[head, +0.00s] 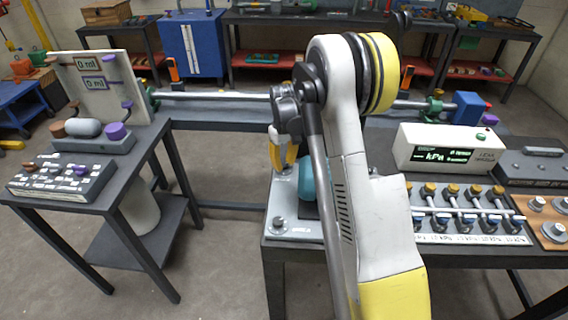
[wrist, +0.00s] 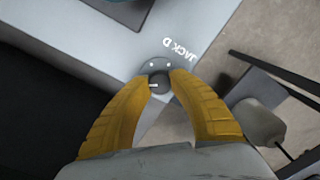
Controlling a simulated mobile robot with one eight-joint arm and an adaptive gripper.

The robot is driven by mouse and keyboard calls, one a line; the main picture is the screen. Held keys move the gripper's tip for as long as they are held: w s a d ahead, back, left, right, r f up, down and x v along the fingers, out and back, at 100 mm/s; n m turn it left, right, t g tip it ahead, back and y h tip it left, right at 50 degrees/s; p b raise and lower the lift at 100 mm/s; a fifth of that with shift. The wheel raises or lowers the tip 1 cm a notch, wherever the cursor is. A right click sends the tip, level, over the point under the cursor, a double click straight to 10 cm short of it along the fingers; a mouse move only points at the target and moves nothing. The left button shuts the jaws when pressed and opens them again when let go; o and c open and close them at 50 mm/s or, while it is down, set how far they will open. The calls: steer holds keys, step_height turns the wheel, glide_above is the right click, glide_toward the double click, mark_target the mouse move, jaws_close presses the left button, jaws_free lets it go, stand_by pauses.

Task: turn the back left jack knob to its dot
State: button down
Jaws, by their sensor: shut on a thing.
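The back left jack knob (wrist: 157,79) is a small dark round knob on a corner of the light grey base plate (wrist: 185,22), beside the label JACK D, which reads upside down in the wrist view. It has a pale line mark, and small white dots show on the plate close to it. My gripper (wrist: 161,81) has its yellow fingertips shut on the knob from both sides. In the head view my gripper (head: 283,170) points down at the back left of the plate, and the knob is hardly visible there. A teal motor (head: 307,184) stands on the plate, partly behind my arm.
Another jack knob (head: 279,223) sits at the plate's front left. A white kPa display box (head: 450,148) and a row of valves (head: 460,205) stand to the right. A side table (head: 150,140) with a keypad box (head: 62,178) is at left, across open floor.

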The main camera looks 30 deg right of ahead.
mark_target(284, 164)
steer(key=c, duration=1.1)
jaws_free()
step_height(284, 164, up, 12)
